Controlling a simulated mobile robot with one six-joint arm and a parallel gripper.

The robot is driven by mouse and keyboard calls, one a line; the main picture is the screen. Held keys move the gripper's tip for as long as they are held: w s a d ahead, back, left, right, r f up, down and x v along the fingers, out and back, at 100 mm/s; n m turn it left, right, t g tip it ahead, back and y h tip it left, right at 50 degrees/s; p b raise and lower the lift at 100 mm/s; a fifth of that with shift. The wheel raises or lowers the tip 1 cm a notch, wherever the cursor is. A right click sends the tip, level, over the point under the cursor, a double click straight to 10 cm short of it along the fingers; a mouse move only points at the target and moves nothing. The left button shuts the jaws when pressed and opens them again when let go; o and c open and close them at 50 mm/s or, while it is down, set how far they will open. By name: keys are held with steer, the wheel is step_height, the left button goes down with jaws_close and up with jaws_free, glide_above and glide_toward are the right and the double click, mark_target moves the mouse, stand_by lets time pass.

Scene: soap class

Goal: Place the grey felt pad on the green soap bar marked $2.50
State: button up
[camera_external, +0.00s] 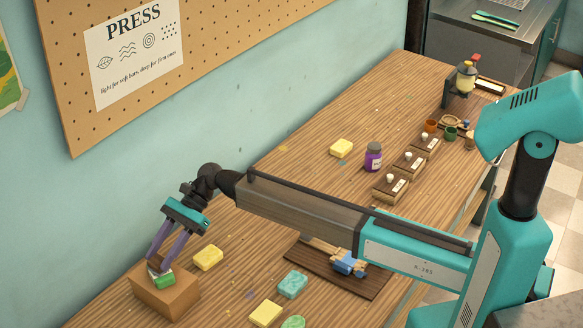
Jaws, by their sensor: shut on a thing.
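My gripper (161,268) is at the lower left, with its two purple fingers pointing down over a brown cardboard box (180,298). It is shut on a small green block (164,282) with a pale part beside it, at the box's top. I cannot tell whether the block touches the box. A teal-green soap bar (292,284) lies to the right on the table, and a rounded light green piece (293,322) is cut by the bottom edge. No $2.50 mark is readable. I cannot make out the grey felt pad for certain.
Yellow bars (208,258) (265,313) (341,148) lie on the wooden table. A dark board (370,285) with blue and wooden pieces is partly behind my arm. A purple jar (373,157) and a row of wooden blocks (390,187) with white knobs stand farther back.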

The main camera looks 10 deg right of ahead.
steer(key=shift+f, duration=0.2)
steer(key=shift+f, duration=0.15)
steer(key=o, duration=1)
steer(key=shift+o, duration=0.2)
steer(key=b+v, duration=0.3)
steer(key=v, duration=0.9)
steer(key=shift+p+x, duration=1.45)
steer(key=shift+x, duration=4.4)
